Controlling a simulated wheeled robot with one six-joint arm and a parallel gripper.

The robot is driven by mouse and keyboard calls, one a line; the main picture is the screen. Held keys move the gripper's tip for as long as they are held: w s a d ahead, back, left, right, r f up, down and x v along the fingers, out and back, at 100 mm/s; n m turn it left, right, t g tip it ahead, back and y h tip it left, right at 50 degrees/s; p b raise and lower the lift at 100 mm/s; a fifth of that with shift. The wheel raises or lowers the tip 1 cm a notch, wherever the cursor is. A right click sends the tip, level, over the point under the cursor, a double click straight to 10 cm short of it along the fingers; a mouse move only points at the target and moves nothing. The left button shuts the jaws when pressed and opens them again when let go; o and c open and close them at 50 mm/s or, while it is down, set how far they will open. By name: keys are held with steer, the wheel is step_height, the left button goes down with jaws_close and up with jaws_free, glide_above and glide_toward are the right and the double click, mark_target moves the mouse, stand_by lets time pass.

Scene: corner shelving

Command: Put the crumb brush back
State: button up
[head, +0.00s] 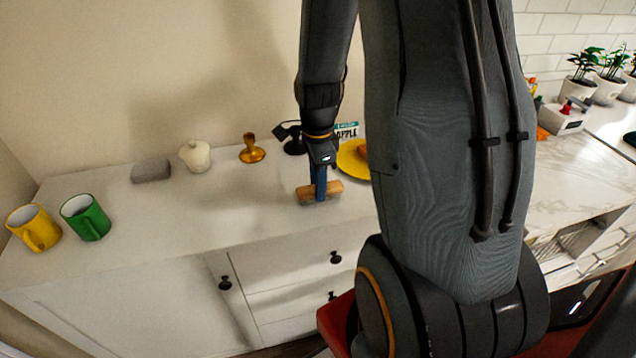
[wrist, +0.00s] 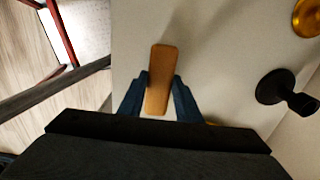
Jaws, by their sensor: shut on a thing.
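The crumb brush (head: 332,190) shows as a light wooden block at the white counter's front part in the head view. My gripper (head: 319,196) points down over it with blue fingers shut on it. In the wrist view the brush's wooden back (wrist: 160,80) lies between the two blue fingers of my gripper (wrist: 159,98). Its bristles are hidden, and I cannot tell whether it touches the counter.
On the white counter (head: 190,215) stand a yellow mug (head: 35,228), a green mug (head: 86,217), a grey block (head: 151,171), a white lidded pot (head: 196,156), a brass tamper-like item (head: 252,150), a black stand (head: 293,143) and a yellow plate (head: 351,162). The counter's middle is clear.

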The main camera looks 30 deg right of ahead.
steer(key=shift+f, duration=0.1)
steer(key=o, duration=1)
step_height(320, 180, up, 12)
steer(key=b, duration=0.2)
steer(key=s+a+f+n, duration=0.2)
steer(key=s+a+n, duration=0.2)
steer(key=n, duration=0.6)
steer(key=s+a+f+n, duration=0.2)
steer(key=s+a+n, duration=0.1)
steer(key=a+n, duration=0.5)
steer(key=shift+s+a+f+n+t, duration=0.25)
steer(key=shift+s+f+n+t, duration=0.15)
steer(key=shift+n, duration=1.3)
